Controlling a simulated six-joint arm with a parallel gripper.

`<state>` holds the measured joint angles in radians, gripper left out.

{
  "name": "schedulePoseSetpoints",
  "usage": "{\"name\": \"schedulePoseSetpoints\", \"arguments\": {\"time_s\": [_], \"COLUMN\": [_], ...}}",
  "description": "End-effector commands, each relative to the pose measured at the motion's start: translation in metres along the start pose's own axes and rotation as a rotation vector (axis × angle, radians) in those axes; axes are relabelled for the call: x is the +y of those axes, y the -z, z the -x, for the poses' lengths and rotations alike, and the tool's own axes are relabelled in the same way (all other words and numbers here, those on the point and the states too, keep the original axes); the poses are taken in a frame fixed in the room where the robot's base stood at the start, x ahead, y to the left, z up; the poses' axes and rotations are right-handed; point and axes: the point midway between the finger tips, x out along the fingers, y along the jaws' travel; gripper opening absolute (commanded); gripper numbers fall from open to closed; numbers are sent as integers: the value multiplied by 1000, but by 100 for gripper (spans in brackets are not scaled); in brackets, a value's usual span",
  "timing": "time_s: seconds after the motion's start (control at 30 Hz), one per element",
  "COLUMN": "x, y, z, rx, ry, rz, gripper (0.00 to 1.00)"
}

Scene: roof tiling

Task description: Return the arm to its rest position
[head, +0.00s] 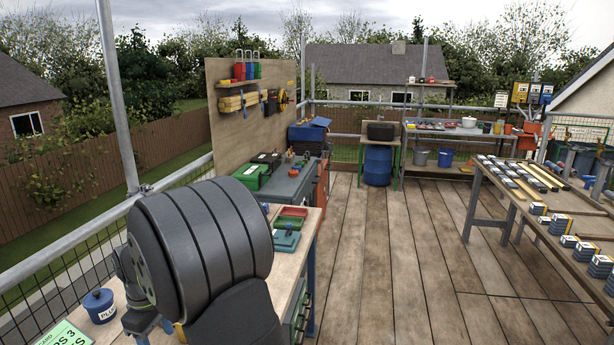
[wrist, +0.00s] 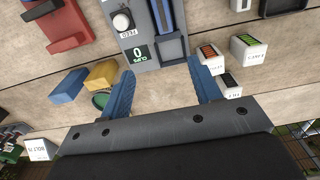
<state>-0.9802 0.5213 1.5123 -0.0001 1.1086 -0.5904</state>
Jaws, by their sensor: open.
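My gripper (wrist: 158,92) shows in the wrist view with its two blue fingers spread apart and nothing between them. It is over a wooden workbench top (wrist: 160,120), with a grey holder (wrist: 155,40) carrying a "0 CLIPS" label just beyond the fingertips. In the head view my arm's thick grey joint fills the lower left, over the bench (head: 258,300).
Near the fingers are a blue block (wrist: 68,86), a yellow block (wrist: 101,75) and white labelled boxes (wrist: 246,48). A blue pot (head: 99,306) stands at the bench's lower left. A long table (head: 560,215) with several parts stands right. Plank floor between is clear.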

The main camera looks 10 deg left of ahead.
Motion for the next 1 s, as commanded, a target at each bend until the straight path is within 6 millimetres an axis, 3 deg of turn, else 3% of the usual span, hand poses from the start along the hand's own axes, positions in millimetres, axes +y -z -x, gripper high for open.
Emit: {"name": "schedulePoseSetpoints", "arguments": {"time_s": [0.4, 1.0], "x": [39, -10], "y": [-71, 25], "z": [6, -57], "rx": [1, 0], "ry": [0, 0], "rz": [-2, 3], "gripper": [58, 58]}}
